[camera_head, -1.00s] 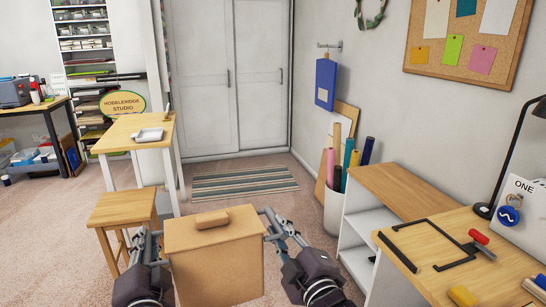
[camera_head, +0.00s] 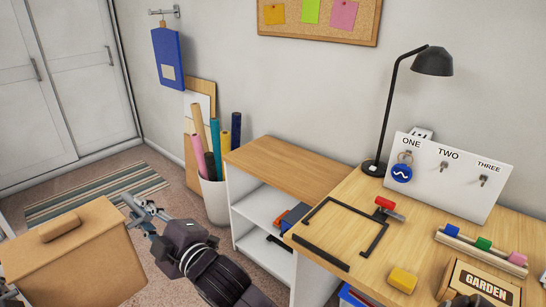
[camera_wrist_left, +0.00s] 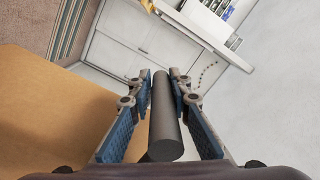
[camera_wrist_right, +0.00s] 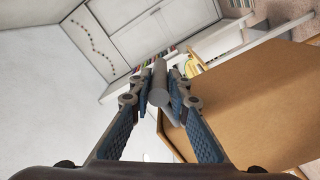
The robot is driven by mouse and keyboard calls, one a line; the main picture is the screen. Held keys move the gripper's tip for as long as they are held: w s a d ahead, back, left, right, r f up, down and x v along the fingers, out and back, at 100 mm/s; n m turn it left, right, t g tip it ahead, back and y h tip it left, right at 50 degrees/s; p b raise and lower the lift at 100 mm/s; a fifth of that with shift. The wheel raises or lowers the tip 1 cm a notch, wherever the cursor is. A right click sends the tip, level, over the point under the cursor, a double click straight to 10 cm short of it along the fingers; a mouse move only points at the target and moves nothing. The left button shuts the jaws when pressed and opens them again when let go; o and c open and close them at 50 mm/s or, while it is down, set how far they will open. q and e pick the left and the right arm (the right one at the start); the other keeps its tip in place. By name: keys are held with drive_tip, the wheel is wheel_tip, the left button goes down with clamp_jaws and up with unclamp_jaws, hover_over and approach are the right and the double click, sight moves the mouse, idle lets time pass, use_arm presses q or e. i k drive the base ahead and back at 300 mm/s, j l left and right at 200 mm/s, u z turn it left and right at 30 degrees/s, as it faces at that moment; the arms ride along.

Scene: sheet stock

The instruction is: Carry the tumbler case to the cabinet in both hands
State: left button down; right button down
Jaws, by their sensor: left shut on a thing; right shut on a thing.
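The tumbler case, a tan box (camera_head: 88,255) with a rounded block on its lid, is held upright in front of me at the lower left of the head view. It also shows in the left wrist view (camera_wrist_left: 50,115) and right wrist view (camera_wrist_right: 260,100). My right gripper (camera_head: 136,208) is shut on a grey bar handle (camera_wrist_right: 159,85) at the case's right side. My left gripper (camera_wrist_left: 163,82) is shut on a dark bar handle (camera_wrist_left: 165,125) at its other side; only a sliver shows in the head view. A low white cabinet (camera_head: 292,163) with a wooden top stands ahead right.
A wooden desk (camera_head: 345,205) at right bears a black open frame (camera_head: 372,240), a lamp (camera_head: 433,62), a hook board (camera_head: 450,185) and a yellow block (camera_head: 402,280). A bin of rolls (camera_head: 215,198) stands left of the cabinet. A striped rug (camera_head: 95,192) lies before sliding doors (camera_head: 85,60).

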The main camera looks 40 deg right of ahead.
sight(282, 160)
drive_tip(key=i+j+z, duration=0.15)
drive_tip(key=i, duration=0.9)
drive_tip(key=i+l+z, duration=0.1)
drive_tip(key=i+z, duration=0.25)
drive_tip(key=i, duration=0.2)
drive_tip(key=i+j+z, duration=0.1)
drive_tip(key=i+z, duration=0.3)
drive_tip(key=i, duration=0.2)
drive_tip(key=i+z, duration=0.45)
drive_tip(key=i+j+z, duration=0.15)
drive_tip(key=i+z, duration=0.15)
drive_tip(key=z, duration=1)
